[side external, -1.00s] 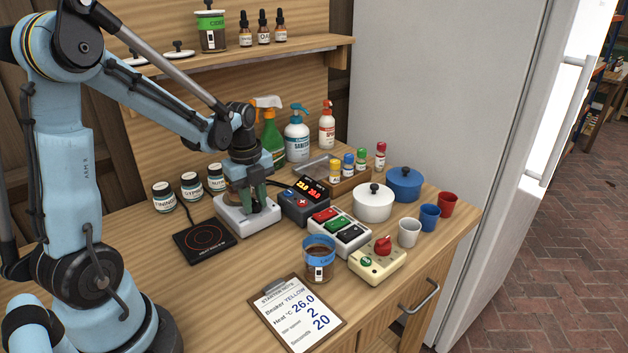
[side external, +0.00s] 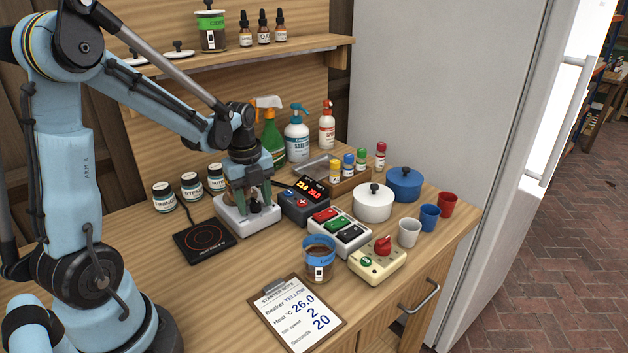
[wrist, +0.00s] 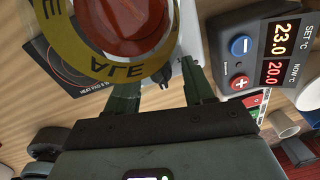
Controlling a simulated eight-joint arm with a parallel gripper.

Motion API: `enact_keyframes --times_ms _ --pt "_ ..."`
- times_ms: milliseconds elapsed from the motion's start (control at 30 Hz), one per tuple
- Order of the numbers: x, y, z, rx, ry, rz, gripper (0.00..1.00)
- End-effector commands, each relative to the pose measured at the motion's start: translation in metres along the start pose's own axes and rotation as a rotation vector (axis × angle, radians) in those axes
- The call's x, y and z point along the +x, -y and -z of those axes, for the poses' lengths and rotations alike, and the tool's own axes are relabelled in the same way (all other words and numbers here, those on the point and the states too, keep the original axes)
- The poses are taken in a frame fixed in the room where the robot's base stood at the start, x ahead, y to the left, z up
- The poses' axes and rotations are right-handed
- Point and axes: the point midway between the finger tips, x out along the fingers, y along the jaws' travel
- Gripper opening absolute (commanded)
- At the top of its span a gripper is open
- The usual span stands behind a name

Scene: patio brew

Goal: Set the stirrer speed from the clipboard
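The clipboard (side external: 300,312) lies at the table's front; its note reads beaker YELLOW, heat 26.0 °C, stir speed 2, seconds 20. The white stirrer (side external: 262,222) stands behind it to the left. A yellow-banded beaker marked ALE (wrist: 105,67), holding amber liquid, is at the stirrer; in the side view my gripper mostly hides it. My gripper (side external: 254,207) points down over the stirrer's front. Its fingers are apart, with the small dark knob (side external: 255,206) between them. In the wrist view my gripper (wrist: 160,88) shows gaps beside the knob; the dial setting is not readable.
The heater controller (side external: 303,205) stands close right of the stirrer, reading set 23.0, now 20.0. A black hot pad (side external: 205,241) lies left. A blue-banded beaker (side external: 319,262), a switch box (side external: 340,232) and a red-knobbed box (side external: 377,262) stand to the right.

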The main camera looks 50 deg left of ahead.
Motion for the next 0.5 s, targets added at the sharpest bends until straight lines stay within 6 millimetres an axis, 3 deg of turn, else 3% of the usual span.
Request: enact_keyframes --times_ms 267,500 --pt "-0.002 0.0 0.0 0.0 0.0 0.0 0.52" --pt "-0.025 0.0 0.0 0.0 0.0 0.0 0.52"
